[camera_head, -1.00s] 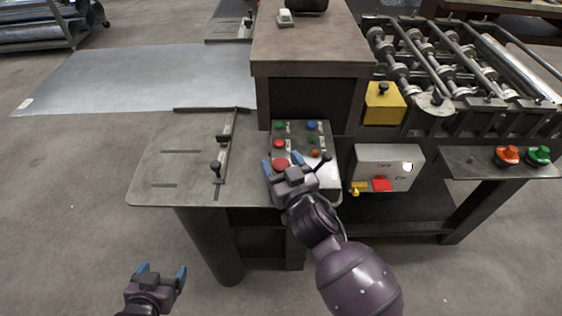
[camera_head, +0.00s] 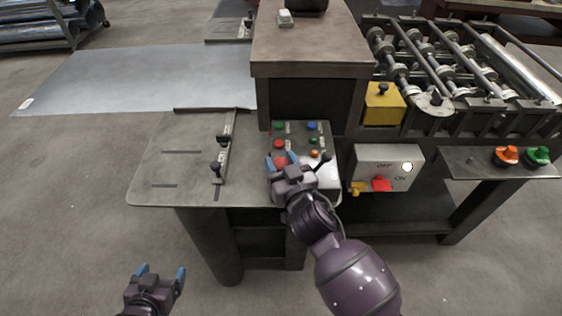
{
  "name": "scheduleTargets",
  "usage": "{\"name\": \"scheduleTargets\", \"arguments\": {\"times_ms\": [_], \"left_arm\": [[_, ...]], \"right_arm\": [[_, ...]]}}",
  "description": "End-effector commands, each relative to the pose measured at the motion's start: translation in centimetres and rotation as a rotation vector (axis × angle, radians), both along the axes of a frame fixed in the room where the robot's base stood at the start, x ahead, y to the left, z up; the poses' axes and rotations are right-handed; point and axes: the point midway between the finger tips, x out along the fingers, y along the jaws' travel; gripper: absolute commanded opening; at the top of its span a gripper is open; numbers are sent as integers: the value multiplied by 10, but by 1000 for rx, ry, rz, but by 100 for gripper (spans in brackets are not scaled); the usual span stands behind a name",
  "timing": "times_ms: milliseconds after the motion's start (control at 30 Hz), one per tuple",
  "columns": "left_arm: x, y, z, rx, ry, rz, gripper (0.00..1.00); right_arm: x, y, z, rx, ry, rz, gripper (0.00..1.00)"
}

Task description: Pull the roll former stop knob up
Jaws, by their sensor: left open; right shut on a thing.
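The control panel (camera_head: 298,138) on the machine's front table carries several coloured buttons. A large red knob (camera_head: 281,160) sits at its lower left. My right gripper (camera_head: 281,161) is over the panel with its blue fingers on either side of this knob, shut on it. The gripper body hides the knob's lower part and base. My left gripper (camera_head: 161,275) is open and empty, low at the left over the floor, well away from the machine.
A black-tipped lever (camera_head: 324,158) stands close to the right of my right gripper. A grey OFF/ON box (camera_head: 388,166) is further right. Orange (camera_head: 507,155) and green (camera_head: 538,155) knobs sit on the right shelf. A metal sheet (camera_head: 140,78) extends left.

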Motion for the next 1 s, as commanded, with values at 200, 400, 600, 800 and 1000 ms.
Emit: {"name": "scheduleTargets", "arguments": {"times_ms": [200,400,600,800,1000], "left_arm": [[1,0,14,0,-5,0,84],[3,0,12,0,-7,-2,84],[3,0,12,0,-7,-2,84],[3,0,12,0,-7,-2,84],[3,0,11,0,-6,-2,84]], "right_arm": [[1,0,13,2,-2,-2,0],[1,0,14,3,-7,0,0],[1,0,13,3,-6,0,65],[1,0,12,2,-4,-1,65],[-6,-3,11,2,-1,-1,65]]}}
